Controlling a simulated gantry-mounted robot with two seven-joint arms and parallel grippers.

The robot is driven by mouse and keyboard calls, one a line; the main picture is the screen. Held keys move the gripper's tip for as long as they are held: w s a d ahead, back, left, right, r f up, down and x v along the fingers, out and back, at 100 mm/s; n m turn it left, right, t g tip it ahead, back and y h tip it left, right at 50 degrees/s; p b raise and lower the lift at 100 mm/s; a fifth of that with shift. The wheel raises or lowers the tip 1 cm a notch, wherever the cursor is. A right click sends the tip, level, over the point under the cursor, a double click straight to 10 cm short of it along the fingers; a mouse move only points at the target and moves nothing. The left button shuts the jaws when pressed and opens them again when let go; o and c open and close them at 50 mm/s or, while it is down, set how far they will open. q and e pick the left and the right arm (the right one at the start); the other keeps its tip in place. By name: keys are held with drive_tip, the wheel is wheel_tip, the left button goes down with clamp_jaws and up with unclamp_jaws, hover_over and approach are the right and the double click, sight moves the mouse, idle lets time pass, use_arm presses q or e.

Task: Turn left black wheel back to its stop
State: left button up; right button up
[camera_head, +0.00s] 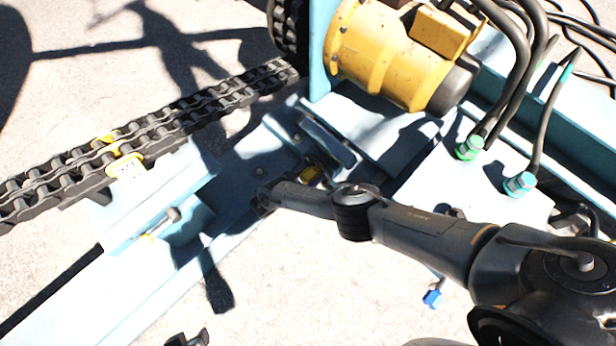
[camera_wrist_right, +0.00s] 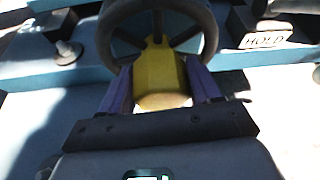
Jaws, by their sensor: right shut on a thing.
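In the right wrist view, a black spoked wheel (camera_wrist_right: 210,30) stands straight ahead with a yellow hub piece (camera_wrist_right: 160,72) in front of it. My right gripper (camera_wrist_right: 158,88) has one finger on each side of the yellow piece and is shut on it. In the head view, the wheel (camera_head: 328,140) appears nearly edge-on as a dark oval, with the yellow piece (camera_head: 312,174) beside it. My right forearm hides the fingers there. A small dark forked part at the bottom edge looks like my left gripper (camera_head: 188,339); its opening is unclear.
A chain (camera_head: 150,135) runs along the left. A yellow motor (camera_head: 390,60) sits on the blue frame at the top. Hoses (camera_head: 515,80) loop down at the upper right. A bolt (camera_head: 170,215) sticks up left of the gripper. A HOLD label (camera_wrist_right: 265,40) is right of the wheel.

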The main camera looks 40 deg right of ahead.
idle(0.3)
drive_tip(key=o, duration=1.4)
drive_tip(key=shift+a, duration=0.1)
drive_tip(key=p+v, duration=0.1)
drive_tip(key=v, duration=0.9)
drive_tip(key=shift+a+p, duration=0.3)
drive_tip(key=shift+p, duration=0.1)
drive_tip(key=shift+r, duration=0.15)
